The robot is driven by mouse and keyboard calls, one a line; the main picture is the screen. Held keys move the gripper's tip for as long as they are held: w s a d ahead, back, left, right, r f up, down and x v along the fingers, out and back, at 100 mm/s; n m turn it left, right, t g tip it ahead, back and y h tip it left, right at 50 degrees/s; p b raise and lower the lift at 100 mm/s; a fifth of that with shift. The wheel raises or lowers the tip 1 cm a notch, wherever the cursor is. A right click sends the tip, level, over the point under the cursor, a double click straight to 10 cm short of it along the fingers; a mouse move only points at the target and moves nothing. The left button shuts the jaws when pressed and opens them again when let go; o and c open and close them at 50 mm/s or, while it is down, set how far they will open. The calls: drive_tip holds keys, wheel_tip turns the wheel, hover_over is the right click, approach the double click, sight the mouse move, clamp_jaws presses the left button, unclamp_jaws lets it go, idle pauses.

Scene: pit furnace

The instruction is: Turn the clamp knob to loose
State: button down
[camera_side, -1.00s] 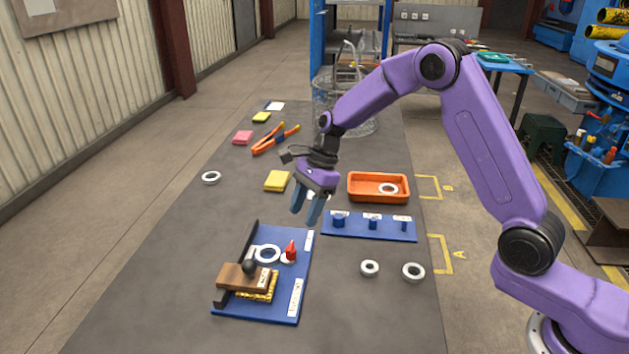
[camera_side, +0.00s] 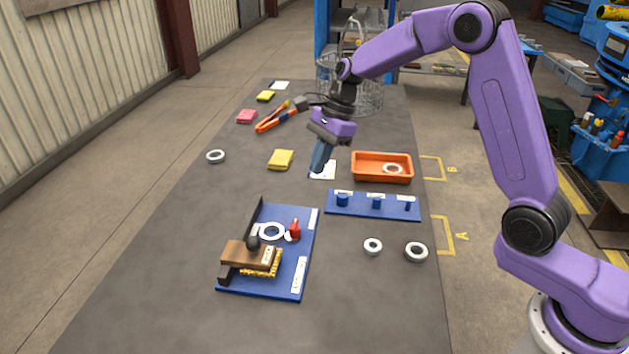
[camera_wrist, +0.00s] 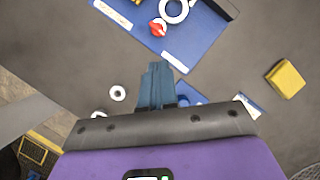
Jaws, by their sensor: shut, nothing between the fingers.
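The clamp board (camera_side: 285,284) is a blue plate at the front left of the table. I cannot read the labels for the knob's setting. In the wrist view the red knob (camera_wrist: 157,27) shows at the top, beside the ring. My gripper (camera_side: 317,171) is shut and empty in the air, behind the board and apart from the knob. Its closed fingers (camera_wrist: 156,68) also show in the wrist view.
A blue rack (camera_side: 350,212) with blue pegs and an orange tray (camera_side: 356,178) holding a ring stand to the right. Loose rings (camera_side: 373,246) and a yellow block (camera_side: 281,159) lie on the table. Orange pliers (camera_side: 270,122) and a wire basket are farther back.

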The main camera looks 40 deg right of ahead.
sight(292, 231)
drive_tip(key=s+a+f+n+t+h, duration=0.1)
drive_tip(key=s+f+n+t+h, duration=0.2)
drive_tip(key=s+f+n+t, duration=0.2)
drive_tip(key=s+n+t, duration=0.2)
drive_tip(key=s+n, duration=0.2)
drive_tip(key=s, duration=0.1)
drive_tip(key=shift+s+a+h, duration=0.3)
drive_tip(key=shift+h, duration=0.1)
drive_tip(key=shift+w+f, duration=0.1)
drive_tip(key=shift+f, duration=0.05)
drive_tip(key=x, duration=0.9)
drive_tip(key=shift+w+f, duration=0.15)
drive_tip(key=shift+f, duration=0.1)
drive_tip(key=shift+w+a, duration=0.95)
drive_tip(key=shift+w, duration=0.2)
drive_tip(key=shift+w+a, duration=0.35)
drive_tip(key=shift+w, duration=0.05)
